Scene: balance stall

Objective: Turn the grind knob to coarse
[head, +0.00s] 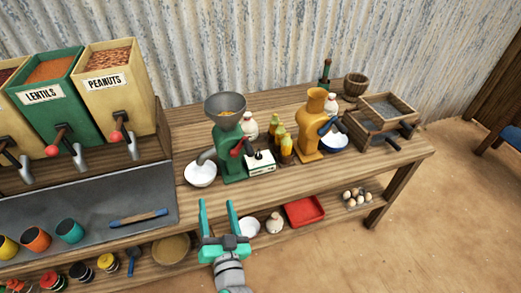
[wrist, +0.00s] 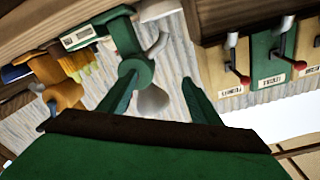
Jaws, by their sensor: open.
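The green grinder (head: 232,150) stands on the wooden bench with a grey hopper (head: 226,105) on top and a red lever on its side. My gripper (head: 217,206) is open and empty in front of the bench, apart from the grinder.
A white bowl (head: 200,174) stands under the grinder's spout. Bottles (head: 280,140) and a yellow grinder (head: 311,130) stand to the right of the white box. Dispensers (head: 110,95) with red-tipped levers stand at left. A lower shelf holds a red tray (head: 304,211) and bowls.

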